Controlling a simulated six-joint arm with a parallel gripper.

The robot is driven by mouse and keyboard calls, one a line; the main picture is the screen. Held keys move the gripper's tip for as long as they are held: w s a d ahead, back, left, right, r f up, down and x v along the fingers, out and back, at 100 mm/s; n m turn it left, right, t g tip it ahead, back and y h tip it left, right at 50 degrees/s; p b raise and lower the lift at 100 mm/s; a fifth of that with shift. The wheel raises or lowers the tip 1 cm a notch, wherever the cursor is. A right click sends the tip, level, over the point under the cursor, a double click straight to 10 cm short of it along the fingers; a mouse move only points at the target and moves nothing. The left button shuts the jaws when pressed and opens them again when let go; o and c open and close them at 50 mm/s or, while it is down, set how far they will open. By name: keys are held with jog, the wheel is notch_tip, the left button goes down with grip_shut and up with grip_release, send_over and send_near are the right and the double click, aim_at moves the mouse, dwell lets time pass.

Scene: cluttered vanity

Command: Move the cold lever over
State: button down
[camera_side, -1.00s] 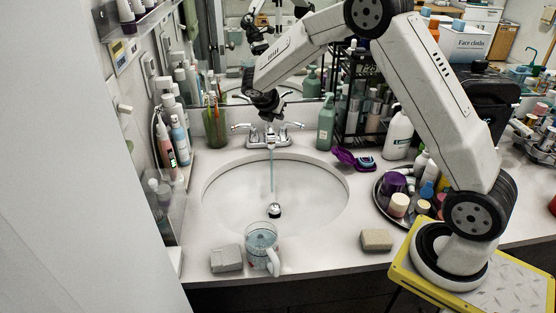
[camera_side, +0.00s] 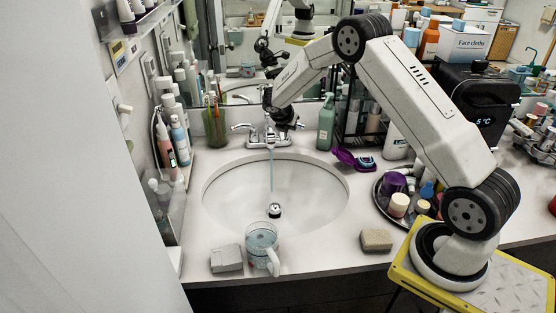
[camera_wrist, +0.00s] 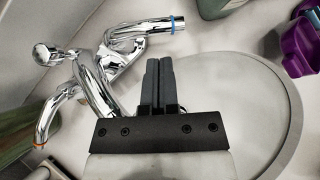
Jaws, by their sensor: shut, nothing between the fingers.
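The chrome faucet stands behind the sink; its spout (camera_wrist: 92,85) and two levers show in the wrist view. The cold lever (camera_wrist: 140,33), with a blue ring near its end, is at the top. The hot lever (camera_wrist: 55,108), with an orange ring, is at the left. My gripper (camera_wrist: 159,62) is shut and empty, its fingertips just short of the cold lever and apart from it in the picture. In the side view my gripper (camera_side: 283,125) is at the faucet's right side and covers most of the cold lever. Water runs from the spout.
A glass mug (camera_side: 262,243) stands at the sink's front edge between two blocks. A green pump bottle (camera_side: 326,125) stands right of the faucet, with a purple item (camera_side: 347,158) nearby. A cup of brushes (camera_side: 214,125) stands to the left. The basin (camera_side: 235,195) is open.

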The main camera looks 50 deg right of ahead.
jog(key=shift+w+d+f, duration=0.1)
jog(key=shift+d+f, duration=0.05)
jog(key=shift+d, duration=0.65)
jog(key=shift+s+d+n+t, duration=0.2)
jog(key=shift+d+n+t, duration=0.3)
jog(key=shift+d+n, duration=0.3)
jog(key=shift+a, duration=0.15)
jog(key=s+a+f+v, duration=0.1)
jog(key=v, duration=1.2)
